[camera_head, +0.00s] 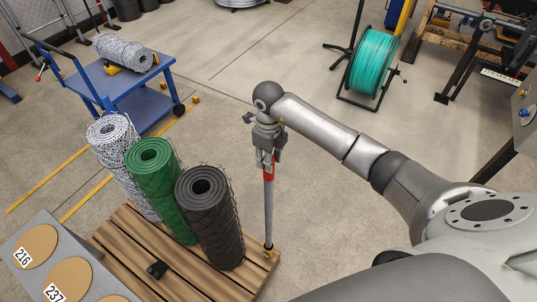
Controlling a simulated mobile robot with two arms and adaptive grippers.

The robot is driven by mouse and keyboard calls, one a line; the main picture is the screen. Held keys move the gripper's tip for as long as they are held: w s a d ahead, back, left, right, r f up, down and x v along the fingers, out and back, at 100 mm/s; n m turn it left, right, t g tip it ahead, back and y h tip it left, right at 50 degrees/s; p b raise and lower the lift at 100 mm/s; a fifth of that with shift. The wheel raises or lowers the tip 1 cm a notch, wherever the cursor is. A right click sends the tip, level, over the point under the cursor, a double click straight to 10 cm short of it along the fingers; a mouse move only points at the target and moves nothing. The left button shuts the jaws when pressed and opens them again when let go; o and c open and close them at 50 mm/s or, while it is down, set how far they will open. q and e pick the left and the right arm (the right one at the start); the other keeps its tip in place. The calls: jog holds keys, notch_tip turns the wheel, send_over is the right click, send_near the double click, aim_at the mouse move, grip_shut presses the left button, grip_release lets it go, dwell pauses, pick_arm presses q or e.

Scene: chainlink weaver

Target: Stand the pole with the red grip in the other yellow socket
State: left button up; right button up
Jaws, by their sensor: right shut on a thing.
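The grey pole (268,210) with a red grip near its top is upright, at the right end of the pallet. My right gripper (267,158) is shut on the pole at the red grip (268,171), from above. The foot of the pole meets a small yellow socket (268,253) at the pallet's right corner; I cannot tell whether it is seated in it or just above it. Small yellow pieces stand on the floor by the trolley, one (195,99) right of its wheel; I cannot tell if they are sockets. My left gripper is not in view.
The wooden pallet (127,237) carries a black roll (208,215), a green roll (160,190) and a wire mesh roll (113,140). A blue trolley (112,84) stands back left, a teal hose reel (373,63) back right.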

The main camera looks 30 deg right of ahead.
aim_at(269, 184)
jog(key=shift+f+b, duration=5.2)
jog(key=shift+f, duration=1.6)
jog(key=o, duration=0.9)
jog(key=shift+o, duration=0.5)
jog(key=shift+f, duration=0.1)
notch_tip(269, 184, up, 12)
jog(key=shift+r, duration=0.1)
